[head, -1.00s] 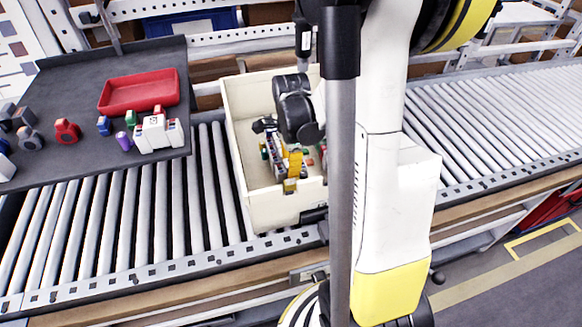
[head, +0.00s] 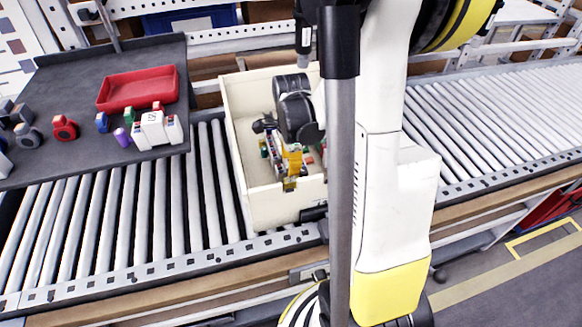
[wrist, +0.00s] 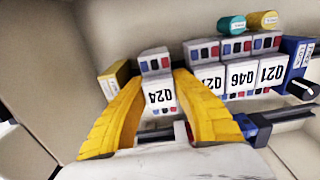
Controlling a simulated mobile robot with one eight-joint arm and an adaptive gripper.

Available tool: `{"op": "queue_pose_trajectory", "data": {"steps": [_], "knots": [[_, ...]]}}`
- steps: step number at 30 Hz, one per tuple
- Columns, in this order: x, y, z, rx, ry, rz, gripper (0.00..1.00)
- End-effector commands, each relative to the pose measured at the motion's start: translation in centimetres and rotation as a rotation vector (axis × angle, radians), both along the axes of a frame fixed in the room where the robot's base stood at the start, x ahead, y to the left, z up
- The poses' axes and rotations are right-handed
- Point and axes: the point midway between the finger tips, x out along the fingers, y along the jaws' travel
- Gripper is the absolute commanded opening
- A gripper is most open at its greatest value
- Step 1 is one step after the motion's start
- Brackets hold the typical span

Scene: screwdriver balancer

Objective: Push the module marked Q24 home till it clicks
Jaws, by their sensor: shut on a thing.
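The module marked Q24 (wrist: 158,92) is a white block with coloured squares on its top step. In the wrist view it stands upright between the two yellow fingers of my gripper (wrist: 155,76), which is shut on it. A gap lies between it and the row of like white modules to its right, among them one marked Q46 (wrist: 240,77) and one marked Q21 (wrist: 270,70). A dark rail (wrist: 285,116) shows below the row. Its seat behind my fingers is hidden. In the head view my gripper (head: 292,168) reaches down into the cream bin (head: 262,208).
A blue block (wrist: 298,57) closes the row's right end. A yellow block (wrist: 113,78) stands left of Q24. Two cylinders (wrist: 262,20) lie behind. The bin walls are close around. Left of the bin, a dark table (head: 75,90) holds a red tray (head: 138,105) and loose parts.

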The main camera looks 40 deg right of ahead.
Motion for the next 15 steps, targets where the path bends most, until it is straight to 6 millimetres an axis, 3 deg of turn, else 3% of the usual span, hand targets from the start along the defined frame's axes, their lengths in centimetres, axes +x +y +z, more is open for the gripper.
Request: {"op": "queue_pose_trajectory", "data": {"steps": [15], "knots": [[0.00, 0.00, -0.46, 0.000, 0.000, 0.000, 0.00]]}}
